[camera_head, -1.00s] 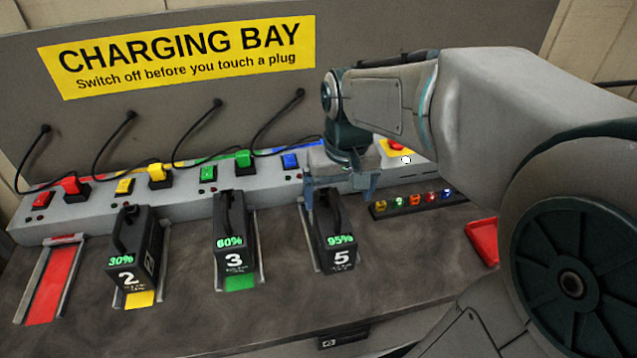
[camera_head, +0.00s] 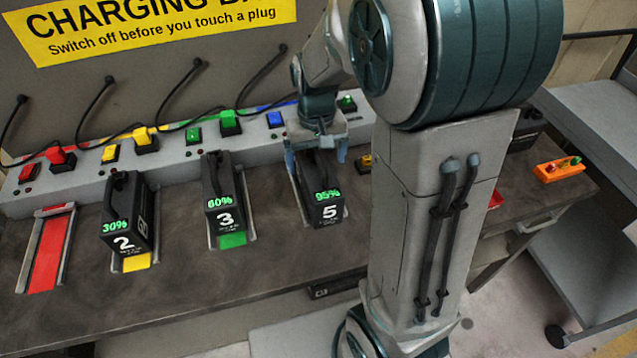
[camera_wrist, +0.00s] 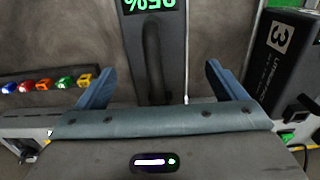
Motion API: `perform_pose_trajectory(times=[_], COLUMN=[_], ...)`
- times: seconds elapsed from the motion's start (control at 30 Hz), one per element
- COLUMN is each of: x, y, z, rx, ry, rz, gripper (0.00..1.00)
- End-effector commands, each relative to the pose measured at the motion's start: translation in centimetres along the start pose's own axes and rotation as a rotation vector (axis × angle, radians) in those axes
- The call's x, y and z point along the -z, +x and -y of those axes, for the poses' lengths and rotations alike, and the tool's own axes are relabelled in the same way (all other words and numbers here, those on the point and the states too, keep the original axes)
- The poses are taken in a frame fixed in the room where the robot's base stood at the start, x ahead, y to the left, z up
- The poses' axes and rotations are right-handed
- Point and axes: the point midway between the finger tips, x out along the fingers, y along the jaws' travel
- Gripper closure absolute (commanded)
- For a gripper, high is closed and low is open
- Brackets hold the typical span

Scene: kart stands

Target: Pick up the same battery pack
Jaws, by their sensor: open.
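Battery pack 5 (camera_head: 328,211) is black, with a handle on top and a green 95% display. It stands upright in the rightmost visible bay. My gripper (camera_head: 317,160) is open at the back of pack 5, over its handle end. In the wrist view my gripper's blue fingers (camera_wrist: 162,86) are spread on both sides of the pack's dark handle (camera_wrist: 153,60), with gaps on each side. Whether they touch the pack is not clear. Pack 3 (camera_head: 226,219) reads 60% and pack 2 (camera_head: 124,243) reads 30%; both stand in bays to the left.
The red bay (camera_head: 47,256) at far left is empty. A grey charger strip (camera_head: 85,184) with coloured switches and plugs runs behind the packs.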

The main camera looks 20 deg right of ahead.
Motion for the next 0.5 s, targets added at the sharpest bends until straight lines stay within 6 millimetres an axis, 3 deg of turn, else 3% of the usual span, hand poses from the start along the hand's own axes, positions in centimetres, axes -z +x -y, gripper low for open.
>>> perform_pose_trajectory(times=[0.3, 0.5], x=[-0.2, -0.1], y=[4.2, 4.9], z=[-0.4, -0.4], rx=[0.000, 0.000], ry=[0.001, 0.000], rz=[0.003, 0.000], gripper=[0.09, 0.09])
